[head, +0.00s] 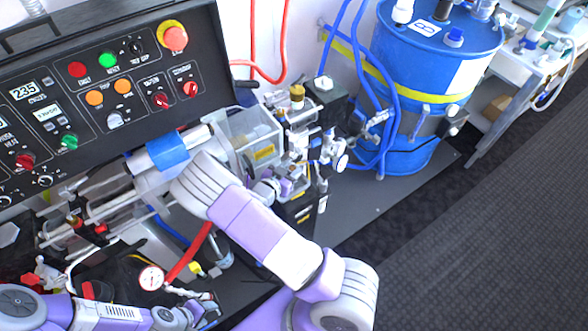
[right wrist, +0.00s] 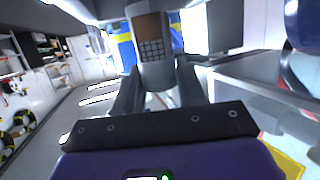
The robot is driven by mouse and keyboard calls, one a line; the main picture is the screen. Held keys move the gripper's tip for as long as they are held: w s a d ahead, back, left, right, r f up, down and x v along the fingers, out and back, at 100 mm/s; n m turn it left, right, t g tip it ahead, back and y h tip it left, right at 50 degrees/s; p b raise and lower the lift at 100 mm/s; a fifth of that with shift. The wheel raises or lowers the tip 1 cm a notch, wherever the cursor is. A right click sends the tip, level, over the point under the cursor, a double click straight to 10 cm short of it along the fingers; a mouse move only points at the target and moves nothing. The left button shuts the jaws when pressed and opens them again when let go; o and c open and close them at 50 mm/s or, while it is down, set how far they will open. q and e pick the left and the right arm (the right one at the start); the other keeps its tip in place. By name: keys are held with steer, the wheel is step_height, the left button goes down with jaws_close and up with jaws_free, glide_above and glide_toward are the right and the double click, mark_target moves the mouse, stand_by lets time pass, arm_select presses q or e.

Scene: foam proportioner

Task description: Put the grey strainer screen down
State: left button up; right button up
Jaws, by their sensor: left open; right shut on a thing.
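The grey strainer screen (right wrist: 152,48) is a grey cylinder with a dark square mesh window and a brownish patch above it. It stands upright in the right wrist view, between the fingers of my right gripper (right wrist: 156,82), which is shut on it. In the head view my right arm reaches to the clear-walled box (head: 252,138) and the valve fittings. The screen cannot be made out there. My left gripper (head: 204,306) is open at the lower left, near a pressure gauge (head: 151,277) and hoses.
A black control panel (head: 105,85) with buttons and knobs stands at the upper left. A blue drum (head: 415,75) with a yellow band stands on a dark base plate at the back. A white table (head: 530,70) is at the upper right. Red and blue hoses run around the machine.

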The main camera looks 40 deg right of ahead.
steer(key=shift+w+d+f, duration=0.2)
steer(key=shift+d+f, duration=0.45)
steer(key=shift+f, duration=0.1)
steer(key=shift+f+b, duration=0.2)
steer(key=shift+b, duration=0.15)
steer(key=o, duration=1)
steer(key=shift+r, duration=0.1)
steer(key=shift+o, duration=0.2)
